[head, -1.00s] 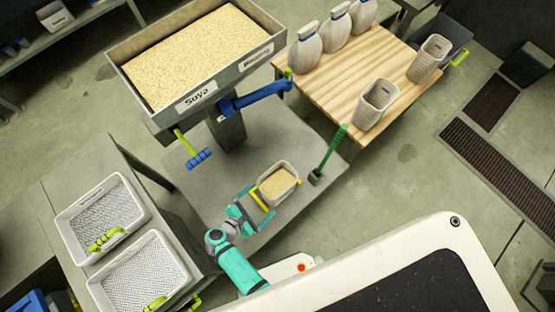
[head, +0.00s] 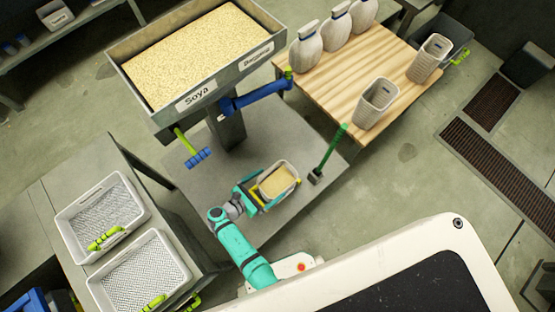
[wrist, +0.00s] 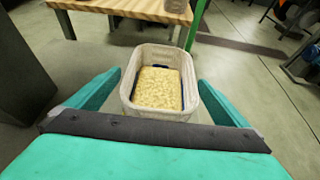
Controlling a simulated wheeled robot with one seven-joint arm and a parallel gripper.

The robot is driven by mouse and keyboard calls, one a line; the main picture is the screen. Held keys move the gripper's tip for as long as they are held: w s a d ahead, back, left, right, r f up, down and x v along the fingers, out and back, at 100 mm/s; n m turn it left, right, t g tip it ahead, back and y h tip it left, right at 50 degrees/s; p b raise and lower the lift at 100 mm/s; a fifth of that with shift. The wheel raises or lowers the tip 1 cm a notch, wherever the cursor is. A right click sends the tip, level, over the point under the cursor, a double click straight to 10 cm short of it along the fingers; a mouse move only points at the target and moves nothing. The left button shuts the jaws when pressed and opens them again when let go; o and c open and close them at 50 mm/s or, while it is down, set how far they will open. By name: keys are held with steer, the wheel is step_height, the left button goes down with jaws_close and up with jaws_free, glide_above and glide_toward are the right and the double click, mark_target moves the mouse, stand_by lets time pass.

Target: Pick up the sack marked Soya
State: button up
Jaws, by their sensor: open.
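A pale open-topped woven sack (head: 281,162), filled with yellow grain, stands upright on the grey platform below the hopper. In the wrist view the same sack (wrist: 160,50) is centred between my two fingers. No mark on it can be read. My gripper (head: 268,190) is open, its teal fingers on either side of the sack's near part. In the wrist view my gripper (wrist: 157,92) shows gaps beside the sack, so it seems not clamped. The word Soya is legible on a label (head: 196,97) on the large grain-filled hopper (head: 160,118).
A green lever (head: 333,150) stands upright just right of the sack. A blue crank arm (head: 258,96) juts out above. Two mesh trays (head: 103,218) lie on the left bench.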

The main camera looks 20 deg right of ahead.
steer(key=shift+r+x, duration=0.2)
steer(key=shift+x, duration=2.5)
steer(key=c, duration=1.8)
steer(key=shift+o, duration=0.2)
steer(key=shift+w+r, duration=0.1)
